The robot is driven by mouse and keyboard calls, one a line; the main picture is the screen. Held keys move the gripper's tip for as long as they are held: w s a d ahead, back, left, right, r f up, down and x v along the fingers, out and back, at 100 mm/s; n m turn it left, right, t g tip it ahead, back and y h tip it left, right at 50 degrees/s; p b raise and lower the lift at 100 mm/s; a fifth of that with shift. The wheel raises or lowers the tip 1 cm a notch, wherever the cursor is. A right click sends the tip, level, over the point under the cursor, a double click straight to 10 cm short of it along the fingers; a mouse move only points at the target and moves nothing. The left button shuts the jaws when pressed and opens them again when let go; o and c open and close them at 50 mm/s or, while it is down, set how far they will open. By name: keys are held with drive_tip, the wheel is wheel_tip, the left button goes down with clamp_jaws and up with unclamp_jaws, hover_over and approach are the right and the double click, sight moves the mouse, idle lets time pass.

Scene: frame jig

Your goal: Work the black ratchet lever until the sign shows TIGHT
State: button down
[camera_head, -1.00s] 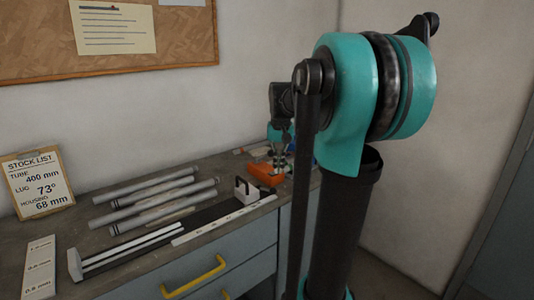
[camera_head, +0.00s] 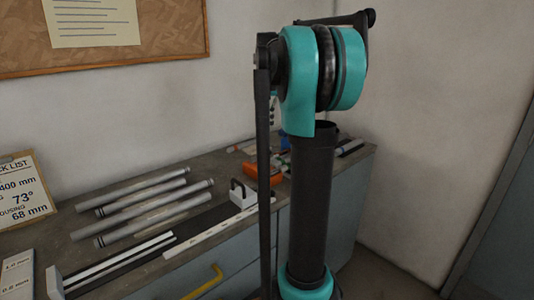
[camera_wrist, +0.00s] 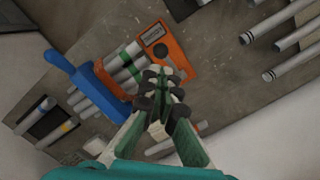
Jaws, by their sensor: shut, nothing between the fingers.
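My gripper (camera_wrist: 165,97) is shut and empty in the wrist view, with its fingertips over the lower part of an orange fixture (camera_wrist: 178,62). I cannot tell whether they touch it. The fixture has a small pale plate (camera_wrist: 153,36) whose text is too small to read, and grey tubes with green bands (camera_wrist: 127,62) lie beside the plate. In the head view the orange fixture (camera_head: 281,165) is partly hidden behind my arm. I cannot make out the black ratchet lever clearly in either view, nor the word TIGHT.
A blue handle-like part (camera_wrist: 78,66) lies beside the fixture. Several grey tubes (camera_head: 150,205) and a white-and-black bracket (camera_head: 243,194) lie on the bench. The drawer has a yellow handle (camera_head: 205,281).

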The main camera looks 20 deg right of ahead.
sight(268, 153)
drive_tip(key=shift+s+a+f, duration=0.1)
drive_tip(key=shift+s+f, duration=0.1)
drive_tip(key=shift+f, duration=1.55)
drive_tip(key=shift+s+a+f, duration=0.1)
drive_tip(key=shift+s+f, duration=0.05)
drive_tip(key=shift+f, duration=1.55)
drive_tip(key=shift+f, duration=2.1)
drive_tip(key=shift+w+d+r, duration=0.3)
drive_tip(key=shift+w+d, duration=0.05)
drive_tip(key=shift+w, duration=0.35)
drive_tip(key=shift+w+d+r, duration=0.25)
drive_tip(key=shift+w+d, duration=0.1)
drive_tip(key=shift+w, duration=0.35)
drive_tip(key=shift+r, duration=0.15)
wheel_tip(268, 153, up, 12)
drive_tip(key=w, duration=0.1)
drive_tip(key=shift+d, duration=0.25)
drive_tip(key=shift+f, duration=0.25)
